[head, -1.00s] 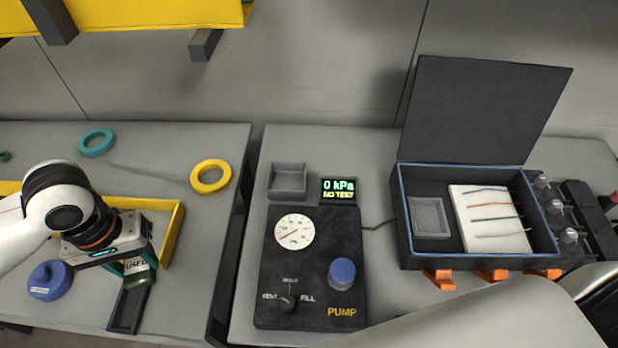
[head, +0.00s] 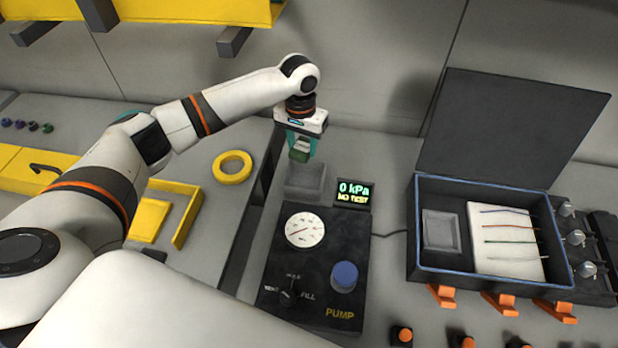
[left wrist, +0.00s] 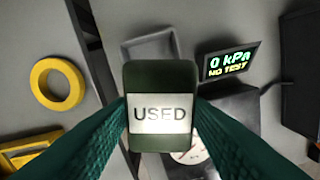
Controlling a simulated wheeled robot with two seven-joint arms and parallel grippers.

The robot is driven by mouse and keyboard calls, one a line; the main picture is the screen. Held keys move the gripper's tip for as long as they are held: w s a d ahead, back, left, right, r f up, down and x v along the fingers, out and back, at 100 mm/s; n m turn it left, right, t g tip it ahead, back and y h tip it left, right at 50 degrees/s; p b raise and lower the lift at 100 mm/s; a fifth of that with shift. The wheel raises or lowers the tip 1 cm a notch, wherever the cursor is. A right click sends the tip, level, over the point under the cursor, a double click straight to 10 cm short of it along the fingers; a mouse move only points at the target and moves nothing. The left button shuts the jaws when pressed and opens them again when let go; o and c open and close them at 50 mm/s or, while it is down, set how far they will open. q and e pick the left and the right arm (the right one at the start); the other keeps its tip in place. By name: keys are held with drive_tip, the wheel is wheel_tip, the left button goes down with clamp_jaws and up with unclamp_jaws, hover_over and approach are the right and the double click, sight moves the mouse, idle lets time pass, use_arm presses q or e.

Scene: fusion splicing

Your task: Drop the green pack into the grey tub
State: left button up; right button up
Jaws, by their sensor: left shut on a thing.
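The green pack (head: 299,154) is held in my left gripper (head: 302,143), whose teal fingers are shut on its sides. In the left wrist view the pack (left wrist: 160,78) faces the camera with a white label reading USED. The grey tub (head: 305,182), small, open and square, stands behind the pump box. The pack hangs above the tub's back part in the head view, apart from its floor. In the left wrist view the tub (left wrist: 138,48) shows partly behind the pack, which hides its near side. My right gripper is out of view.
A display (head: 354,193) reading 0 kPa stands right of the tub, and the black pump box (head: 318,262) is in front. An open dark case (head: 415,262) holds another grey tray (head: 440,230). A yellow ring (head: 232,167) lies left, beyond a table gap.

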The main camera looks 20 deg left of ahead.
sight(297, 140)
use_arm(q)
drive_tip(key=shift+w+a+f, duration=0.35)
drive_tip(key=shift+w+a, duration=0.05)
drive_tip(key=shift+a, duration=0.1)
drive_tip(key=shift+w+a+f, duration=0.3)
drive_tip(key=shift+w+a, duration=0.05)
drive_tip(key=shift+a, duration=0.15)
drive_tip(key=shift+w+a+f, duration=0.15)
drive_tip(key=shift+f, duration=0.05)
drive_tip(key=shift+f+b, duration=0.45)
drive_tip(key=shift+b, duration=0.1)
wheel_tip(297, 140, down, 5)
drive_tip(key=b, duration=0.5)
drive_tip(key=shift+b, duration=0.35)
drive_tip(key=o, duration=1)
drive_tip(key=shift+o, duration=0.2)
wheel_tip(297, 140, up, 12)
drive_tip(key=shift+r+b, duration=0.1)
drive_tip(key=shift+b, duration=0.35)
